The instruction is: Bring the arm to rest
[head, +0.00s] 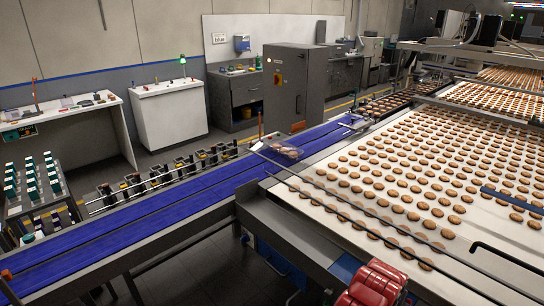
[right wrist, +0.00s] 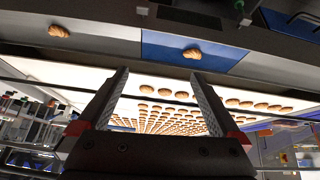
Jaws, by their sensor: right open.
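My right gripper (right wrist: 160,76) shows in the right wrist view with its two dark fingers spread apart. Nothing is between the fingers, and rows of biscuits show beyond them. In the head view, a clear tray (head: 277,149) with a few biscuits sits on the blue conveyor (head: 180,206), near the white biscuit belt. My left gripper is in neither view.
The wide white belt (head: 290,190) carries many rows of round biscuits. Two loose biscuits (right wrist: 60,30) (right wrist: 192,53) lie on the ledge and blue panel. A grey cabinet (head: 293,85) and a white counter (head: 168,112) stand behind. The near blue conveyor is empty.

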